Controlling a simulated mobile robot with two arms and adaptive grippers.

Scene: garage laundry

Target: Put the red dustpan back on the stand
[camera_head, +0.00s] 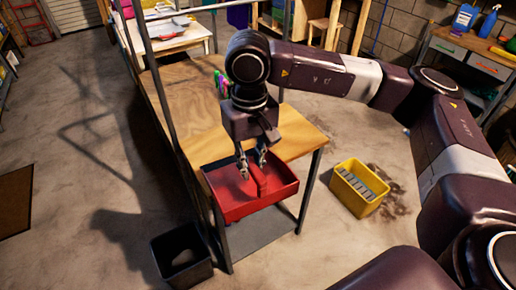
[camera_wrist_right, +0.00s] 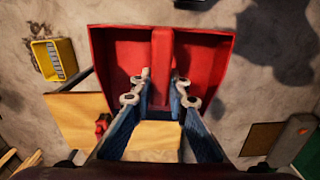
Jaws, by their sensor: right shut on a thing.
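The red dustpan (camera_head: 278,197) hangs at the front end of a wooden-topped stand (camera_head: 185,100) with dark metal uprights. My right gripper (camera_head: 252,172) reaches down from above and is shut on the dustpan's raised middle ridge. In the right wrist view the dustpan (camera_wrist_right: 205,55) fills the upper middle, with my fingers (camera_wrist_right: 162,88) on either side of the ridge. The dustpan overlaps the stand's front edge in the picture; I cannot tell whether it touches. The stand's top (camera_wrist_right: 82,118) shows below it in the wrist view. My left gripper is not in view.
A yellow crate (camera_head: 348,198) stands on the floor to the right of the stand. A dark bin (camera_head: 170,275) stands at its front left. A workbench with drawers (camera_head: 490,65) is at the far right. The concrete floor at left is mostly clear.

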